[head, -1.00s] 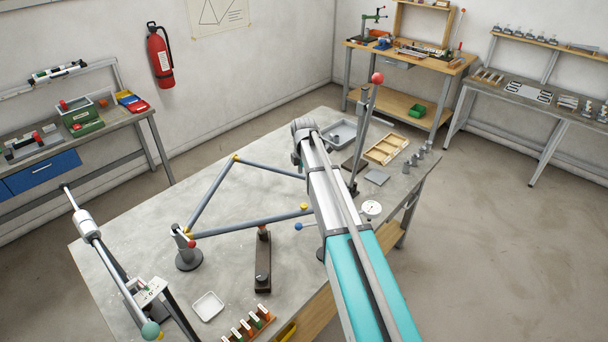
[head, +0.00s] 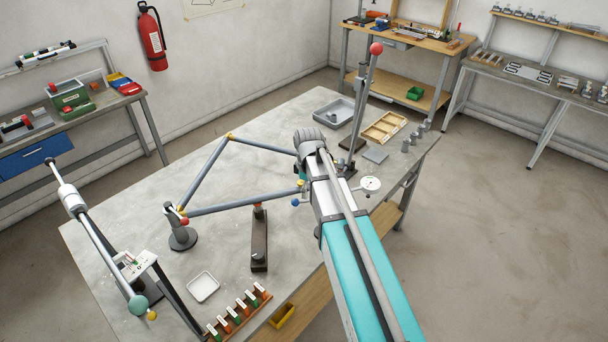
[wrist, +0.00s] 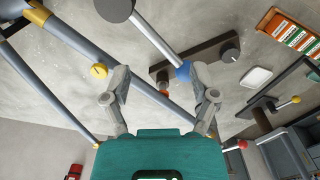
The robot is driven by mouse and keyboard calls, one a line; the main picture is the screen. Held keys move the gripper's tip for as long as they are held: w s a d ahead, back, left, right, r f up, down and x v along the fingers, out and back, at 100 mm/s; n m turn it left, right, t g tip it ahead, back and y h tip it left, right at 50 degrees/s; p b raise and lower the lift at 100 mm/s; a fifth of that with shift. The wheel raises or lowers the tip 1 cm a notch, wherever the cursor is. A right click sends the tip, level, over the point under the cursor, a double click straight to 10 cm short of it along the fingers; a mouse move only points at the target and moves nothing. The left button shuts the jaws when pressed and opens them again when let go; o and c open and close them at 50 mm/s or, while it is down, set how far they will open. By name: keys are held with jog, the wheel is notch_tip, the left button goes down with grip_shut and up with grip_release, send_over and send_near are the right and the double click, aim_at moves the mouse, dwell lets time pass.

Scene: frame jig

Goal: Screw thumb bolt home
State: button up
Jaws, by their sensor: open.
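A round yellow knob, apparently the thumb bolt (wrist: 99,71), sits at the grey tube of the frame in the wrist view. In the head view the yellow knob (head: 302,184) shows at the frame's near right end, just left of my arm. The triangular frame (head: 245,204) has grey tubes and yellow corners above the bench. My gripper (wrist: 160,76) is open with nothing between its fingers; its left finger is just right of the yellow knob. Its right finger overlaps a blue ball handle (wrist: 184,70) in the picture. In the head view my arm hides the gripper.
A left post (head: 180,238) with a red ball handle holds the frame's corner. A dark bar (head: 259,240), a white tray (head: 203,287) and a tall red-topped lever (head: 365,95) stand around it. The bench (head: 120,225) is clear at the back left.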

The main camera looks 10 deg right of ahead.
jog(key=s+f+m+b, duration=0.3)
jog(key=s+m, duration=0.2)
jog(key=s, duration=0.3)
jog(key=s+f+m+b, duration=0.3)
jog(key=s+m, duration=0.3)
jog(key=s, duration=0.2)
jog(key=shift+a+f, duration=0.15)
jog(key=shift+f, duration=0.2)
